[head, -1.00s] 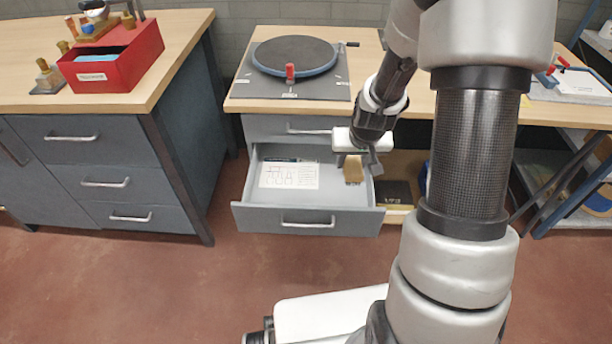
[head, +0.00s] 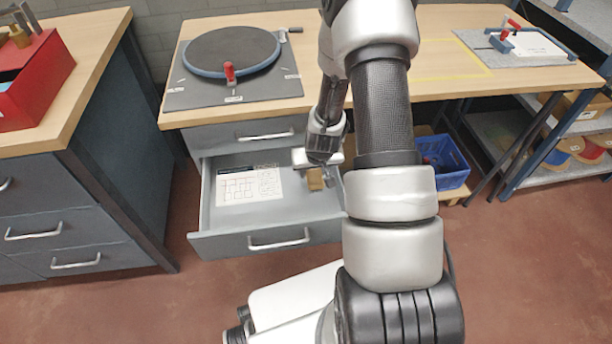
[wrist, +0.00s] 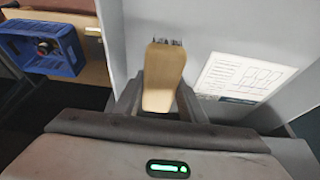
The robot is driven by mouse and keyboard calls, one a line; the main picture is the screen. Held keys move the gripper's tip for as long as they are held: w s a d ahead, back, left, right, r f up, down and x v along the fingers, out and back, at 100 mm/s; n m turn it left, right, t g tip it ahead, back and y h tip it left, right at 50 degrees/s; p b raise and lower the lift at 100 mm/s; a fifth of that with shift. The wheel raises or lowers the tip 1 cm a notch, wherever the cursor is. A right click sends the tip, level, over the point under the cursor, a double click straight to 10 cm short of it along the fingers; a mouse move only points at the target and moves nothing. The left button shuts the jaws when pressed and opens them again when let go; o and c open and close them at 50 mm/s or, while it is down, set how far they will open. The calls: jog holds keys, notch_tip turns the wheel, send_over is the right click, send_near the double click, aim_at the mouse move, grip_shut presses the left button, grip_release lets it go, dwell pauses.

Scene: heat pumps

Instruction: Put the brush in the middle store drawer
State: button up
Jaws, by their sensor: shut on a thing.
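The open drawer (head: 216,243) under the turntable bench is pulled out, with a printed sheet lying inside on its left part. My gripper (head: 316,174) is over the right part of this drawer, pointing down. It is shut on the brush (wrist: 163,78), whose tan wooden body stands between the fingers with dark bristles at its far end. The brush (head: 315,180) also shows in the head view, at or just above the drawer floor; I cannot tell whether it touches. In the wrist view, the sheet (wrist: 245,77) lies to the right of the brush.
A shut drawer (head: 245,134) sits directly above the open one. A turntable (head: 232,52) stands on the bench top. A blue crate (head: 443,160) is on the low shelf to the right. A red box (head: 35,85) stands on the left bench.

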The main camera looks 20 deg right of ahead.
notch_tip(320, 180, down, 5)
jog(key=shift+r+b, duration=0.15)
jog(key=shift+b, duration=0.3)
jog(key=shift+w+d+f+b, duration=0.15)
jog(key=shift+w+f+b, duration=0.1)
jog(key=shift+w, duration=0.45)
jog(key=shift+w+d+f+b, duration=0.1)
jog(key=shift+w+f+b, duration=0.15)
jog(key=shift+w, duration=0.4)
jog(key=shift+w+d+f+b, duration=0.15)
jog(key=shift+w+b, duration=0.1)
jog(key=shift+w, duration=0.45)
jog(key=shift+f, duration=0.15)
jog(key=o, duration=1.2)
